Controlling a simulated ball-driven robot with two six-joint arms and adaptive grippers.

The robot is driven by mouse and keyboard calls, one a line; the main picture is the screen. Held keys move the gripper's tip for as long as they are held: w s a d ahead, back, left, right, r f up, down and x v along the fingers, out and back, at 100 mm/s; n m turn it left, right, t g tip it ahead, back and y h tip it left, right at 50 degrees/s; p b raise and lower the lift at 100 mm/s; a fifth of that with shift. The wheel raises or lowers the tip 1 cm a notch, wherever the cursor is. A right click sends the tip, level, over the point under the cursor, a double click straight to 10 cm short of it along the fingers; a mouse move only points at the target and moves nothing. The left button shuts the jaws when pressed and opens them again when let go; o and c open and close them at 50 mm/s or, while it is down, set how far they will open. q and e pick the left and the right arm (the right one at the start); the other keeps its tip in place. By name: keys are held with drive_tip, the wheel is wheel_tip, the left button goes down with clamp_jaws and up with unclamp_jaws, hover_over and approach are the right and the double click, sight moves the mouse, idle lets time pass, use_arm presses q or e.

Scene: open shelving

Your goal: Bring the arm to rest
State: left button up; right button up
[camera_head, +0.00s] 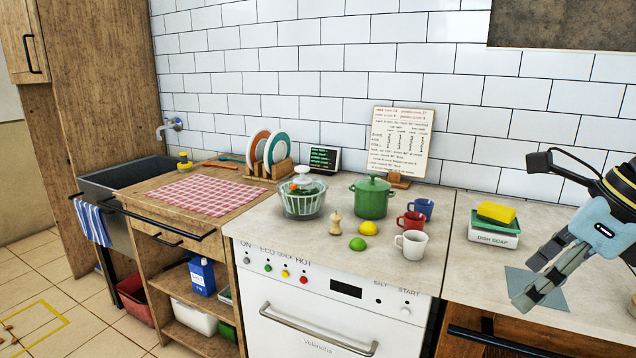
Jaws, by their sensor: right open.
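My right gripper (540,285) shows at the right side of the head view, on the end of my right arm. Its grey fingers point down and to the left, above the right counter and a flat grey-blue square (553,299). The fingers are open and nothing shows between them. My left gripper is not in view.
A dish soap box (492,238) with a yellow sponge (496,212) stands left of my right gripper. A white mug (411,244), red mug (410,221), blue mug (421,208) and green pot (371,196) stand on the middle counter. A tiled wall (380,50) rises behind.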

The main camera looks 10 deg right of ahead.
wheel_tip(320, 180, down, 36)
drive_tip(key=a+m+t+y+b, duration=0.2)
drive_tip(key=m+t+b, duration=0.5)
drive_tip(key=m, duration=1.9)
drive_tip(key=s+f+m+g+h, duration=0.2)
drive_tip(key=s+f+m+h, duration=0.2)
drive_tip(key=s+f+m, duration=0.65)
drive_tip(key=s+a+f+m+g, duration=0.1)
drive_tip(key=s+f+g, duration=0.1)
drive_tip(key=s+f, duration=0.3)
drive_tip(key=s+a+f+m+g+h, duration=0.1)
drive_tip(key=s+f+m+g, duration=0.1)
drive_tip(key=s, duration=0.8)
drive_tip(key=s+a+f+m+g, duration=0.1)
drive_tip(key=s+f+g, duration=0.2)
drive_tip(key=s+f, duration=0.4)
drive_tip(key=shift+s+f+g, duration=0.3)
drive_tip(key=shift+s+g, duration=0.1)
drive_tip(key=shift+s+d, duration=0.1)
drive_tip(key=shift+s, duration=0.1)
drive_tip(key=shift+c, duration=0.3)
